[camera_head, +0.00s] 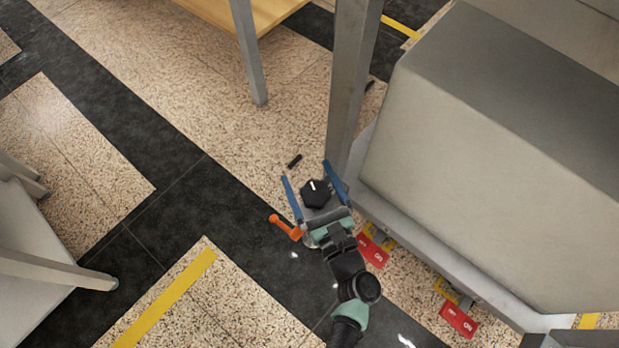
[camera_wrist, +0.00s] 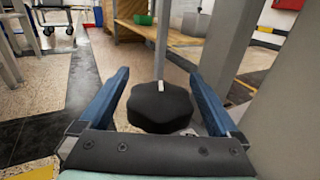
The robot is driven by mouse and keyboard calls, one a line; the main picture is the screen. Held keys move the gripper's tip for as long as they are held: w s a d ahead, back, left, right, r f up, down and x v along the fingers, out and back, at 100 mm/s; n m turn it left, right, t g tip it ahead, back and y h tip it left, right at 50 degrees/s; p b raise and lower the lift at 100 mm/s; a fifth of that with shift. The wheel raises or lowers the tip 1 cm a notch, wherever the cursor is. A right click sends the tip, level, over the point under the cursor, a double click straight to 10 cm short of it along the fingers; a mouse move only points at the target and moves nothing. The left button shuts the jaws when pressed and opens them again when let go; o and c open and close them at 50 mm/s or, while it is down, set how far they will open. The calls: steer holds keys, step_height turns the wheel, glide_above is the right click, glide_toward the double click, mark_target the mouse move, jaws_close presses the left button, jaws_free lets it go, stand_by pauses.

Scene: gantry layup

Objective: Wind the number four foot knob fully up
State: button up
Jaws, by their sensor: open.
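A black lobed foot knob (camera_head: 315,193) with a white mark on top sits near the floor at the foot of a grey metal leg. My gripper (camera_head: 314,179) is open, with one blue finger on each side of the knob. In the wrist view the knob (camera_wrist: 160,107) lies between the two fingers (camera_wrist: 162,88), with a visible gap on both sides. The knob's underside and whatever it is fixed to are hidden. No number can be read on it.
A large grey cabinet (camera_head: 500,150) on a frame stands close on the right. Red tags (camera_head: 459,320) hang along its lower edge. An orange lever (camera_head: 284,226) is left of my gripper. A wooden table (camera_head: 262,14) stands behind.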

steer(key=c, duration=1.4)
steer(key=shift+o, duration=0.2)
steer(key=shift+n+y, duration=0.3)
steer(key=shift+y, duration=0.2)
